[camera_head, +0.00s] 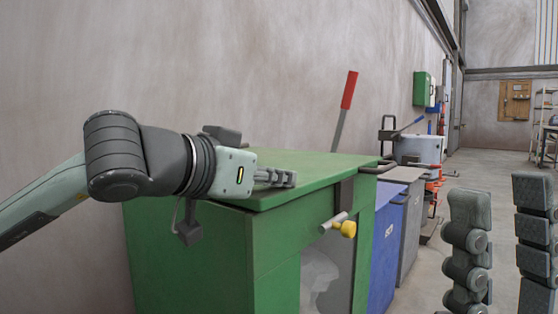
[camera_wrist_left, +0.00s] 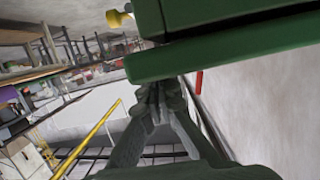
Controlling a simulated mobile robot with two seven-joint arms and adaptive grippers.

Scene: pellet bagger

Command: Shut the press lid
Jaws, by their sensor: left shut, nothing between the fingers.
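The green press lid (camera_head: 320,165) lies about level across the top of the green press body (camera_head: 190,255). In the left wrist view the lid's edge (camera_wrist_left: 225,60) is a green slab with a dark line between it and the body; I cannot tell whether it is fully seated. My left gripper (camera_head: 290,179) is shut and empty, low over the lid's near left part. Its fingertips (camera_wrist_left: 158,88) show beside the lid edge; contact is unclear. My right gripper (camera_head: 501,200) is open and empty, fingers upward, right of the press.
A red-handled lever (camera_head: 349,90) rises behind the lid. A yellow knob (camera_head: 348,229) sticks out of the press front, above an opening with a whitish bag (camera_head: 318,278). Blue (camera_head: 385,250) and grey bins stand right of the press. A wall runs close behind; floor is open at right.

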